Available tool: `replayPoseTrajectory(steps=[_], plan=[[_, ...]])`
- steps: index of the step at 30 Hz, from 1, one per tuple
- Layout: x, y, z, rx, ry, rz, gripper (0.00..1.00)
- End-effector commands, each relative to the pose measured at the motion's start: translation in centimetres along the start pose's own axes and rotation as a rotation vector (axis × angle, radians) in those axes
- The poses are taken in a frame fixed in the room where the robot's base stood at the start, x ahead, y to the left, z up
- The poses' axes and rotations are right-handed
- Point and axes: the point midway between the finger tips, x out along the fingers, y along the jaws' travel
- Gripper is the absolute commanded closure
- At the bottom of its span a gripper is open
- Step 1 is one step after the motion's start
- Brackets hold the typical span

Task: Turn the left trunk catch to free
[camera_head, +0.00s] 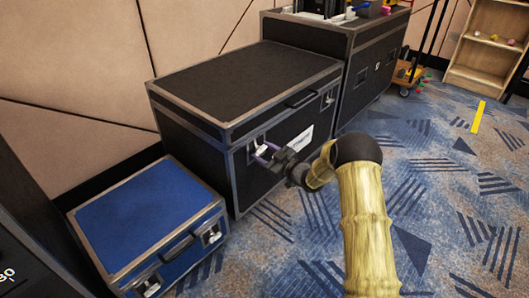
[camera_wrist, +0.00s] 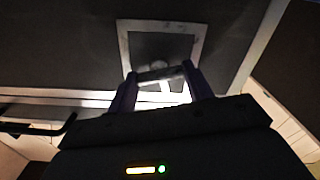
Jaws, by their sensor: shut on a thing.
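The large black trunk (camera_head: 240,85) has silver edges and a closed lid. Its left trunk catch (camera_head: 251,154) is on the front face, mostly hidden behind my gripper. My gripper (camera_head: 265,151) has purple fingers and reaches the catch from the right. In the wrist view the catch shows as a silver square frame (camera_wrist: 160,27) around a dark recess. A small turn piece (camera_wrist: 160,74) there lies crosswise between the fingertips of my gripper (camera_wrist: 160,80), which are shut on it. Its exact turn angle is hard to tell.
The trunk's right catch (camera_head: 328,99) and handle (camera_head: 301,99) are on the same front face. A blue trunk (camera_head: 150,216) stands close at the left. Another black case (camera_head: 362,70) stands behind at the right. The patterned carpet (camera_head: 440,185) is open at the right.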

Motion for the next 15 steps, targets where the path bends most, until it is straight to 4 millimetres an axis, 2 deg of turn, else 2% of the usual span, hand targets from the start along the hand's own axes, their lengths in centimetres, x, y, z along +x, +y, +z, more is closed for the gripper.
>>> replayPoseTrajectory(steps=[15], plan=[[-0.09,-0.07,0.22,-0.486,-0.004,-0.002,0.72]])
